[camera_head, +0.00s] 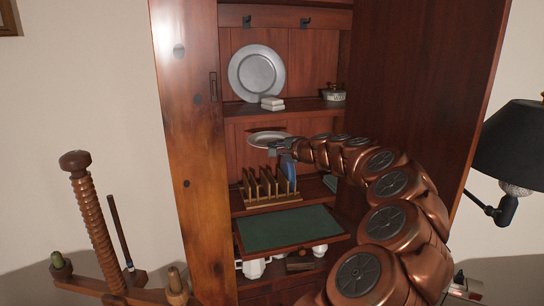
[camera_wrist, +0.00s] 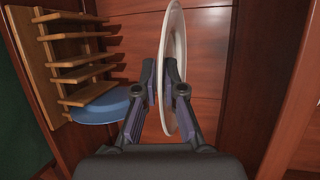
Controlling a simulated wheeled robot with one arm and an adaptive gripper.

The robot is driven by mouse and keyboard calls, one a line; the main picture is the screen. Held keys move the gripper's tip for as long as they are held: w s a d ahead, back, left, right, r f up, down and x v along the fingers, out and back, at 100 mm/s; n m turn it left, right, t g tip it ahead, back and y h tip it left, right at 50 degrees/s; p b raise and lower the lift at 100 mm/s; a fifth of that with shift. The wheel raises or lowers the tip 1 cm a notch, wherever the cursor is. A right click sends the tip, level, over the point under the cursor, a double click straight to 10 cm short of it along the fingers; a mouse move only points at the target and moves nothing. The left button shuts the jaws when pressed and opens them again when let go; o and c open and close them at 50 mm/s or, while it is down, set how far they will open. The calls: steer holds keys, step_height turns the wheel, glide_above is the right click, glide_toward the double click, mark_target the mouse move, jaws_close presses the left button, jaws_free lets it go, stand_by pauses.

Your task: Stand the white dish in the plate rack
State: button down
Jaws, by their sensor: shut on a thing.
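The white dish (camera_wrist: 177,50) is between my gripper's fingers (camera_wrist: 163,90) in the wrist view, held by its rim and seen nearly edge-on. In the head view the dish (camera_head: 268,138) is roughly level, above the plate rack. My gripper (camera_head: 281,147) is shut on its right-hand side there. The wooden plate rack (camera_head: 270,200) stands on the shelf below, with several upright slats. It also shows at the upper left of the wrist view (camera_wrist: 57,50). A blue plate (camera_head: 289,168) stands at the rack's right end; it shows in the wrist view too (camera_wrist: 100,106).
A pewter plate (camera_head: 256,73), small white blocks (camera_head: 272,103) and a lidded pot (camera_head: 334,95) are on the shelf above. A green-lined board (camera_head: 288,229) juts out below the rack. Cabinet sides (camera_head: 193,150) close in the left and right. A black lamp (camera_head: 515,140) stands at right.

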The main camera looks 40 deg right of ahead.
steer(key=w, duration=0.1)
steer(key=w+d, duration=0.1)
steer(key=w, duration=0.1)
steer(key=shift+d+f, duration=0.2)
steer(key=shift+d, duration=0.1)
steer(key=shift+w+d+r, duration=0.15)
steer(key=shift+w+d, duration=0.05)
steer(key=shift+w, duration=0.05)
steer(key=shift+f+b, duration=0.7)
steer(key=shift+f, duration=1.1)
steer(key=shift+f+b, duration=0.4)
steer(key=shift+f, duration=0.25)
steer(key=c, duration=1.3)
jaws_free()
steer(key=shift+o, duration=0.2)
steer(key=shift+r, duration=0.15)
